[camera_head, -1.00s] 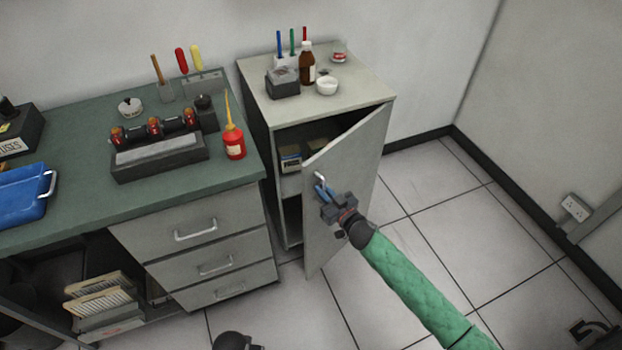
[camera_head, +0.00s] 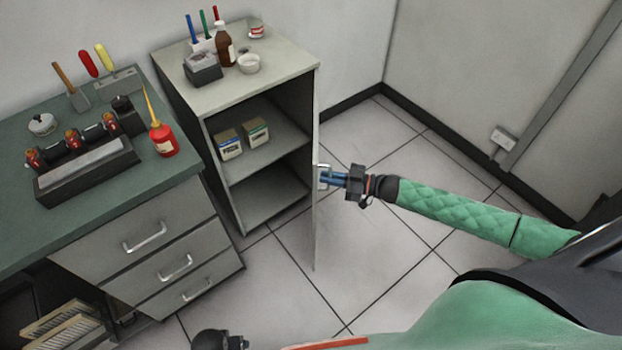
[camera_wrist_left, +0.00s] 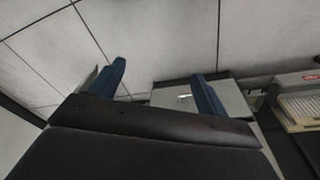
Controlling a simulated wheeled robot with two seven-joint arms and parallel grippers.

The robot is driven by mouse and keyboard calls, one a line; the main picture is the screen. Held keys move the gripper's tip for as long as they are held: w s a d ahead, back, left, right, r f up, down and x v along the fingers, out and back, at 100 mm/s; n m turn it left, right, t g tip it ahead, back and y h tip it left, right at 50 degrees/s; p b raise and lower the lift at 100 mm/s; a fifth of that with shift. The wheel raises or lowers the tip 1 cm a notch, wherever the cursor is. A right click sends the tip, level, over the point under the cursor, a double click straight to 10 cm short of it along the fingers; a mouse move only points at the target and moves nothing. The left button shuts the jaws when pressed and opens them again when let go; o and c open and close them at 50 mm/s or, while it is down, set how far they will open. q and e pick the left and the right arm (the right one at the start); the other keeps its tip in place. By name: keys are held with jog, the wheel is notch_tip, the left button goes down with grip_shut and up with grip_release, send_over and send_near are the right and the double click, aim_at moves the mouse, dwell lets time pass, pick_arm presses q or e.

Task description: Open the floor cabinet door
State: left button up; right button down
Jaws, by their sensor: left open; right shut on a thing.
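The grey floor cabinet (camera_head: 228,185) stands right of the workbench. Its door (camera_head: 317,215) is swung wide open, seen nearly edge-on at the cabinet's right side. My right gripper (camera_head: 328,178) is shut on the door handle (camera_head: 322,172), on the door's outer face. Two shelf levels show inside, with two small boxes (camera_head: 242,141) on the upper one. My left gripper is low at the bottom of the head view, its fingers not clear there. In the left wrist view the left gripper (camera_wrist_left: 160,88) is open and empty, with floor and a drawer front beyond it.
On the cabinet top are a brown bottle (camera_head: 224,47), a white bowl (camera_head: 249,63) and a pen holder. The green-topped workbench (camera_head: 100,205) with drawers stands left, carrying a red oil can (camera_head: 163,138). The tiled floor (camera_head: 400,240) right of the door is clear.

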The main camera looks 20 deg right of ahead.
pick_arm(q)
notch_tip(320, 180, up, 21)
jog(key=s+b, duration=0.2)
jog(key=b, duration=0.3)
jog(key=w+d+f+t+h+b, duration=0.35)
jog(key=d+f+b, duration=0.35)
jog(key=d+f, duration=0.35)
notch_tip(320, 180, down, 19)
jog(key=w+t+b, duration=0.1)
jog(key=w+b, duration=0.1)
jog(key=b, duration=0.2)
jog(key=shift+d+f, duration=0.15)
jog(key=shift+f, duration=0.05)
pick_arm(e)
jog(key=w+d+n+g+y, duration=0.1)
jog(key=d+n+g, duration=0.1)
jog(key=d, duration=0.8)
jog(key=w+d+n+g+y, duration=0.1)
jog(key=d+g, duration=0.3)
jog(key=d, duration=0.7)
jog(key=w+d+n+g, duration=0.3)
jog(key=d, duration=0.8)
jog(key=shift+g+y, duration=0.3)
jog(key=shift+y, duration=0.1)
pick_arm(q)
jog(key=shift+s, duration=0.1)
pick_arm(e)
jog(key=c, duration=1.6)
grip_release()
jog(key=shift+d, duration=0.1)
